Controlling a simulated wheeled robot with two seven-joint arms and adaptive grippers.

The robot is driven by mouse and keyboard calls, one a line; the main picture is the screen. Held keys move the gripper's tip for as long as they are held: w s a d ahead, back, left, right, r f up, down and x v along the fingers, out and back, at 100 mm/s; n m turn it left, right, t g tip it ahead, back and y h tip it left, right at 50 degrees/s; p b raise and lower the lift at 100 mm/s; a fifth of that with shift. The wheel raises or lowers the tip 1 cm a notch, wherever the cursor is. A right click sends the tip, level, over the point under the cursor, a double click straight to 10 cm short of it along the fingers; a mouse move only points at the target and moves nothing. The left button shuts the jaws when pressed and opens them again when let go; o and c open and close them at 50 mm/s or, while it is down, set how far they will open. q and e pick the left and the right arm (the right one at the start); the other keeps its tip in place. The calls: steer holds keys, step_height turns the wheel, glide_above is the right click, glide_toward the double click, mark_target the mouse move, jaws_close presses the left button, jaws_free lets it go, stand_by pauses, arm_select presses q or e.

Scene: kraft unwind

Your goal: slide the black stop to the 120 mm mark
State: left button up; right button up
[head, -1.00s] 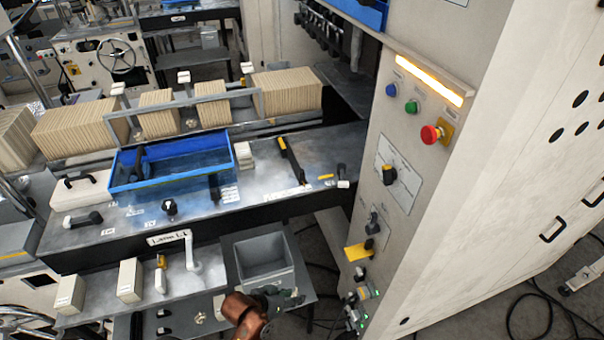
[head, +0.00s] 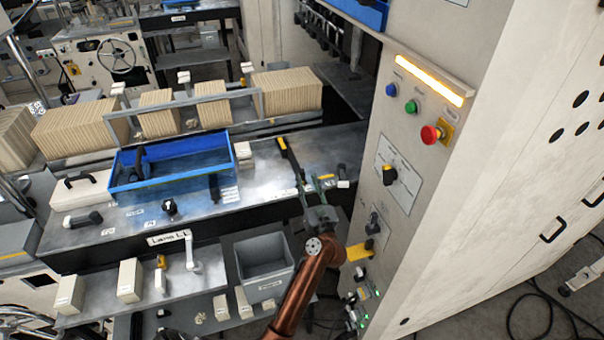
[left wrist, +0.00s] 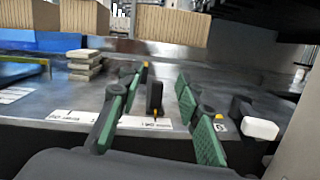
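The black stop (left wrist: 154,97) stands upright on the metal bench in the left wrist view, with a small yellow pointer at its foot. A white scale strip (left wrist: 80,118) lies in front of it; its figures are too blurred to read. My left gripper (left wrist: 151,86) is open, its green-padded fingers on either side of the stop in this view. I cannot tell whether they touch it. In the head view, my left gripper (head: 317,183) is over the near end of a black bar (head: 289,158) and partly hides that area. My right gripper is out of view.
A black lever with a white grip (head: 343,176) stands right of the gripper. The control cabinet (head: 440,170) rises close on the right. A blue tray (head: 172,183) and pale blocks (head: 243,153) are to the left. A grey bin (head: 265,262) sits below the bench edge.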

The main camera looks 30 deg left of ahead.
mark_target(303, 175)
arm_select(q)
steer(key=f+n+g, duration=0.1)
steer(key=w+f+n+g, duration=0.1)
steer(key=f, duration=0.1)
steer(key=shift+a+h, duration=0.1)
steer(key=shift+h, duration=0.2)
steer(key=x, duration=0.7)
steer(key=shift+w+a+p, duration=0.1)
steer(key=shift+p, duration=0.25)
steer(key=shift+c, duration=0.5)
jaws_close()
